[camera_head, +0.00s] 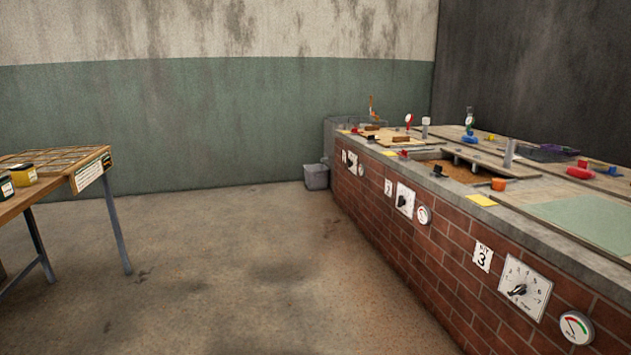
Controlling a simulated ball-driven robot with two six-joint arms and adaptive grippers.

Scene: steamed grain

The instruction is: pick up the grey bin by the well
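A small grey bin (316,177) stands on the floor at the far end of the brick counter, close to the back wall. It looks upright, and it is too small to tell what is inside. A grey concrete block-like structure (340,128) rises just behind and to the right of it; I cannot tell whether this is the well. Neither of my grippers shows in the head view.
A long brick counter (440,235) with dials and loose items on top runs along the right. A wooden table (58,170) with metal legs and small containers stands at left. The concrete floor (225,270) between them is clear up to the bin.

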